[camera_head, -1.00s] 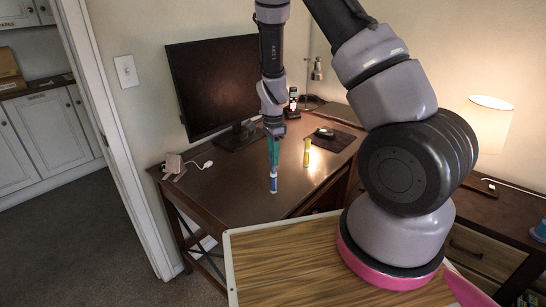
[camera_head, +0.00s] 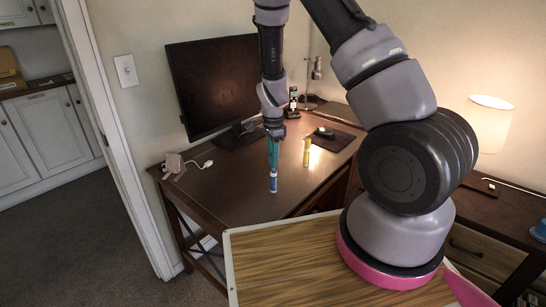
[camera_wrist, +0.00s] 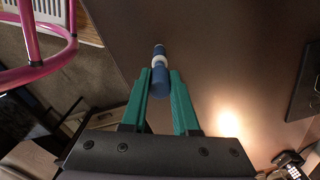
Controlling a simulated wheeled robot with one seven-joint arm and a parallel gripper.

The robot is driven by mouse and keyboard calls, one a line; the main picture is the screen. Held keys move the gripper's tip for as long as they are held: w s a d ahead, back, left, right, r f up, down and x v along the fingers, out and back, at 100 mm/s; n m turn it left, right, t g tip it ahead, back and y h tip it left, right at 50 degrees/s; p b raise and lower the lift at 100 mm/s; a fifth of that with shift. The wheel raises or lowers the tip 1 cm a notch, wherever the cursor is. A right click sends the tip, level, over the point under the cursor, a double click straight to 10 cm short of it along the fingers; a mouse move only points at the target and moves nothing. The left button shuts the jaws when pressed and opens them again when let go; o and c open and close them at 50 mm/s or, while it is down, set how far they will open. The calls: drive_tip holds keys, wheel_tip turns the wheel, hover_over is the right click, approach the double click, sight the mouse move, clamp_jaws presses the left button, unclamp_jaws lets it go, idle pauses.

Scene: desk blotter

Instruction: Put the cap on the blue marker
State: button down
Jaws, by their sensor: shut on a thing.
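The blue marker (camera_head: 273,184) stands upright on the brown desk, near its front edge. My gripper (camera_head: 273,167) points down directly above it, with teal fingers shut on a blue cap (camera_wrist: 161,82). In the wrist view, the cap lies between the fingertips, in line with the marker's white collar (camera_wrist: 159,61) and its blue body (camera_wrist: 159,49) beyond. Cap and collar appear to meet, but I cannot tell how far the cap is seated. The fingers hide part of the cap in the head view.
A yellow marker (camera_head: 306,153) stands upright to the right on the desk (camera_head: 235,195). Behind are a monitor (camera_head: 215,85), a dark mat with a mouse (camera_head: 325,133), and a lamp. A pinkish object with a white cable (camera_head: 173,166) sits at the left. The desk around the marker is clear.

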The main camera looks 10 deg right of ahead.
drive_tip(key=shift+f, duration=1.1)
drive_tip(key=c, duration=0.6)
unclamp_jaws()
wheel_tip(320, 180, up, 11)
drive_tip(key=shift+f, duration=0.15)
